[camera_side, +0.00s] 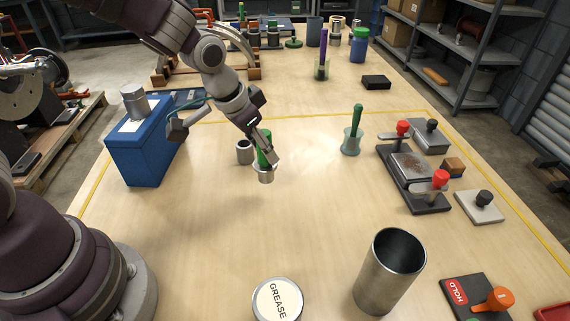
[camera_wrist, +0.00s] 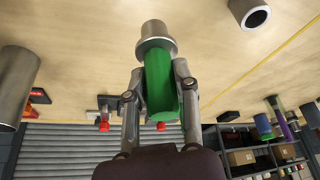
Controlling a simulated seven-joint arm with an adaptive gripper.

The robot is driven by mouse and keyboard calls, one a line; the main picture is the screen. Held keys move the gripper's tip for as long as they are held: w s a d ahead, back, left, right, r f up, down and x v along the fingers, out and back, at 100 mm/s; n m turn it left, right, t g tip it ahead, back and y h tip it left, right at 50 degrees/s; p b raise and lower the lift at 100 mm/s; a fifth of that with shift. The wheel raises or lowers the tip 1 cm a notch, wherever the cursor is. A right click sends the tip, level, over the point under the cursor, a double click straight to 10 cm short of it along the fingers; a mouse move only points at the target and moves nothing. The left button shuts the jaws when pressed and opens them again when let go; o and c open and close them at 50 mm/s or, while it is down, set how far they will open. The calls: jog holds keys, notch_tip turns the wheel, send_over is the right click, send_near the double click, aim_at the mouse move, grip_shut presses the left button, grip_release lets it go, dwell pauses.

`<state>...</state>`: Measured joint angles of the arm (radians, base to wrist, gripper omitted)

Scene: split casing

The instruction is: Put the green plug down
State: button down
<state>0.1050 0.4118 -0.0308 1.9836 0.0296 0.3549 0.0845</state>
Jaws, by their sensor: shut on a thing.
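The green plug (camera_side: 263,157) is in my gripper (camera_side: 268,150), with a silvery metal flanged piece (camera_side: 266,174) at its lower end. In the wrist view the green plug (camera_wrist: 160,88) lies between the two fingers of my gripper (camera_wrist: 160,72), and the metal end (camera_wrist: 155,38) points away from me. My gripper is shut on the green part. The plug is close over the bench; I cannot tell whether its end touches the wood. A short hollow metal sleeve (camera_side: 244,152) stands just left of it, and also shows in the wrist view (camera_wrist: 256,17).
A blue box (camera_side: 140,155) stands at the left. A green-handled piece in a pale cup (camera_side: 351,142) stands at the right, before red-knobbed fixtures (camera_side: 412,165). A steel cup (camera_side: 391,270) and a GREASE tin (camera_side: 278,300) are in front. The middle bench is clear.

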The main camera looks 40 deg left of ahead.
aim_at(259, 164)
notch_tip(259, 164, down, 5)
jog(key=shift+f, duration=0.1)
jog(key=c, duration=0.8)
grip_release()
jog(key=shift+c, duration=0.2)
jog(key=v, duration=1.2)
jog(key=s+a+r+n+t+y, duration=0.1)
jog(key=s+r, duration=0.4)
jog(key=s, duration=0.5)
jog(key=a+n, duration=0.1)
jog(key=a, duration=0.1)
jog(key=shift+a+n, duration=0.3)
jog(key=shift+a, duration=0.1)
